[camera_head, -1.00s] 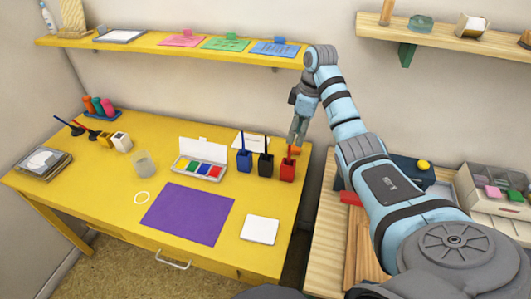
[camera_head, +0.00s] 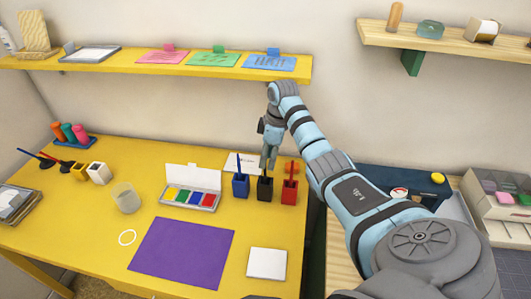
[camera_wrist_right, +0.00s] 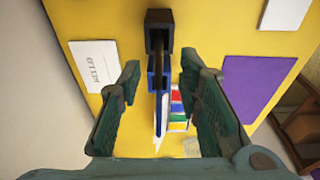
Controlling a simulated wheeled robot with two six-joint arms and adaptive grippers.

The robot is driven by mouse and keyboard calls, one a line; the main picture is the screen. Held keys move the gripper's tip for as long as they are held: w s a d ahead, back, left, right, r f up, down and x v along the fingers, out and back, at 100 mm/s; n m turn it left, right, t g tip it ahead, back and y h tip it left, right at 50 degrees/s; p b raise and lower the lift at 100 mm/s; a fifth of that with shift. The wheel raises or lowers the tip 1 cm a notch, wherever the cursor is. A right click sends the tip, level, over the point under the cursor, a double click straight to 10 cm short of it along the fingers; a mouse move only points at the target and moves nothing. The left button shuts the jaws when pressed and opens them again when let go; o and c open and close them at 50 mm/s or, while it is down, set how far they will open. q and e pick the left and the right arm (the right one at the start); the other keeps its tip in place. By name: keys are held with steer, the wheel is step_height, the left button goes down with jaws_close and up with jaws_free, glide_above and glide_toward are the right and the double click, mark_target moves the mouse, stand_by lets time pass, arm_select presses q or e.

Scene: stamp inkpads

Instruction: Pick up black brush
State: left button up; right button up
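The black brush stands in a black holder (camera_head: 265,191) on the yellow table, between the blue and red holders. In the head view the brush is mostly hidden by my right gripper (camera_head: 268,160), which points down just above the black holder. In the right wrist view the dark brush handle (camera_wrist_right: 158,52) rises from the black holder (camera_wrist_right: 159,18), near the midline between the fingers. My right gripper (camera_wrist_right: 160,90) is open, with a wide gap between its fingers and nothing visibly held. My left gripper is not in view.
A blue holder (camera_head: 241,187) with a blue brush and a red holder (camera_head: 289,192) with a red brush stand close on either side. A paint box (camera_head: 191,197) lies to the left. A purple sheet (camera_head: 180,252) and white pad (camera_head: 267,263) lie in front.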

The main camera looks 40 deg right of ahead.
mark_target(265, 170)
steer(key=f, duration=0.2)
steer(key=w+f, duration=0.1)
steer(key=f, duration=0.2)
steer(key=shift+w+a+f+b, duration=0.2)
steer(key=shift+a+f+b, duration=0.15)
steer(key=shift+b, duration=0.05)
steer(key=shift+s+r, duration=0.15)
steer(key=shift+s, duration=0.05)
steer(key=shift+c, duration=0.2)
jaws_close()
steer(key=shift+r, duration=0.1)
